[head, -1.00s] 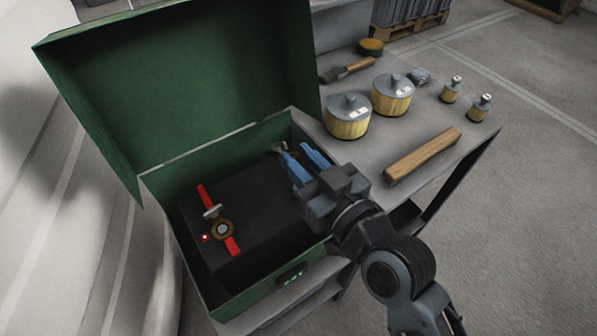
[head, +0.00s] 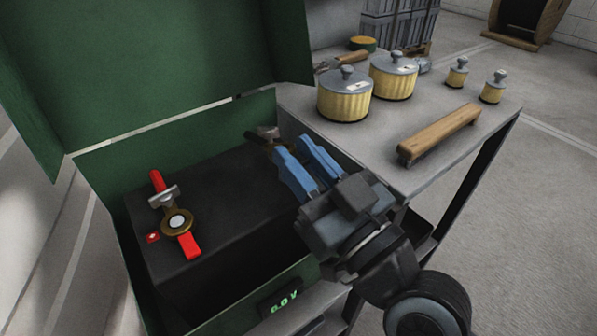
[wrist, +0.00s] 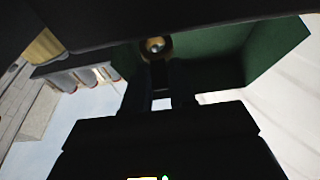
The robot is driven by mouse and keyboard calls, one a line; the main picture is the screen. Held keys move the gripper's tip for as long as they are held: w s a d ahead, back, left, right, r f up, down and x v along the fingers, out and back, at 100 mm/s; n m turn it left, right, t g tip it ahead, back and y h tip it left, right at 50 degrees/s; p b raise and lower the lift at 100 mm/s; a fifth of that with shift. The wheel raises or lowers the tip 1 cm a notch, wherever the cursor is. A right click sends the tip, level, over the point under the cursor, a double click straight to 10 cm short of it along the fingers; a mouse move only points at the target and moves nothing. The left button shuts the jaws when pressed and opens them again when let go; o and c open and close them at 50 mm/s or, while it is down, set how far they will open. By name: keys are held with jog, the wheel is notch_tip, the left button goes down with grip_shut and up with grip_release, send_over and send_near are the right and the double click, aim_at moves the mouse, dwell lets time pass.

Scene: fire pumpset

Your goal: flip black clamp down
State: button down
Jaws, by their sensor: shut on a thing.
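The black battery (head: 222,205) sits inside the green box. The black clamp (head: 258,139) is at its far right corner, with a metal bolt beside it; much of it is hidden by the fingers. My gripper (head: 291,158), with blue fingers, reaches over the battery's right side and is shut on the black clamp. The wrist view shows a brass ring around a round post (wrist: 155,46) just beyond the dark fingertips (wrist: 160,70). Whether the clamp is raised or down is unclear. A red clamp (head: 188,244) with a brass ring lies at the battery's left.
The green box (head: 190,140) has its lid raised at the back. Its front wall carries a small green display (head: 285,301). The grey table (head: 300,105) to the right holds two yellow filters, two smaller ones, a wooden-handled brush (head: 440,134) and a hammer.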

jog(key=shift+s+d+f+b, duration=0.15)
jog(key=shift+f+b, duration=1.3)
jog(key=shift+f, duration=0.1)
jog(key=c, duration=0.9)
grip_release()
jog(key=shift+b+v, duration=0.6)
jog(key=shift+v, duration=3.35)
